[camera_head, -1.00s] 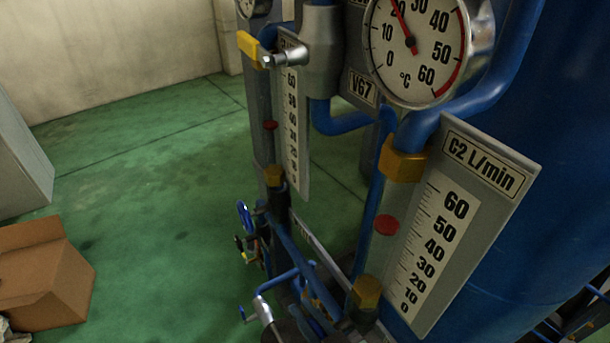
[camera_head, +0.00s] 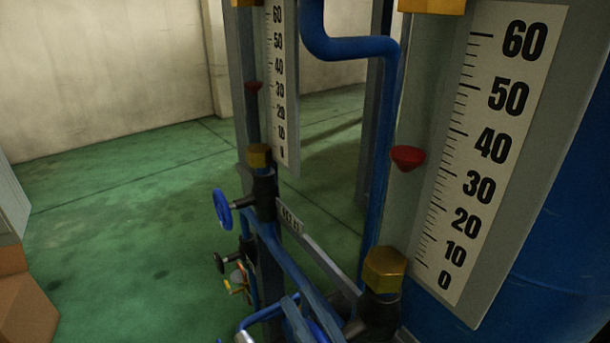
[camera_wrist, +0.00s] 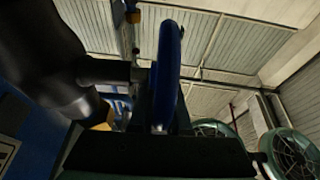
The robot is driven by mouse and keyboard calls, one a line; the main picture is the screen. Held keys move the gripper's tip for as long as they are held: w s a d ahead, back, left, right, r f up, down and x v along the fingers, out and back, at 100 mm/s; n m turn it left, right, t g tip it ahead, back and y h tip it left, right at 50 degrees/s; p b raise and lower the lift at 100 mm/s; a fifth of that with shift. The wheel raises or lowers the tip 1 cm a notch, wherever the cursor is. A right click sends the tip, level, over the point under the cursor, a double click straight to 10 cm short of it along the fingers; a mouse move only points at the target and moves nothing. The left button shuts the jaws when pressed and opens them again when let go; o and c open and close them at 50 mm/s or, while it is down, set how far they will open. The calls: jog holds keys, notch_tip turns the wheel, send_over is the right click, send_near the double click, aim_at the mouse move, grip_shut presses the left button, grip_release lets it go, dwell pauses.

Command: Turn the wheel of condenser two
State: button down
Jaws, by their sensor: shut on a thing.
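In the wrist view a blue handwheel (camera_wrist: 169,65) stands edge-on between the fingers of my gripper (camera_wrist: 166,125), which is shut on its rim. A dark stem and valve body lie to its left. In the head view the flow gauge of condenser two (camera_head: 495,150) fills the right side. Its red float (camera_head: 408,157) stands roughly between 30 and 40, by eye. Below it is a brass nut (camera_head: 384,270). The held wheel and my gripper are not clearly seen there, at the crowded bottom edge.
Another blue handwheel (camera_head: 222,208) sits on the left gauge's valve, under a second scale (camera_head: 281,90). Blue pipes and grey frame bars crowd the bottom middle. A cardboard box (camera_head: 25,305) is at the lower left. Green floor (camera_head: 120,220) is open on the left.

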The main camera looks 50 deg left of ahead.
jog(key=shift+d+y+b, duration=0.1)
jog(key=shift+y+b, duration=0.2)
jog(key=shift+b, duration=0.35)
jog(key=shift+r, duration=0.1)
jog(key=c, duration=0.9)
grip_release()
jog(key=shift+d, duration=0.1)
jog(key=b+v, duration=0.2)
jog(key=v, duration=1.1)
jog(key=shift+s, duration=0.1)
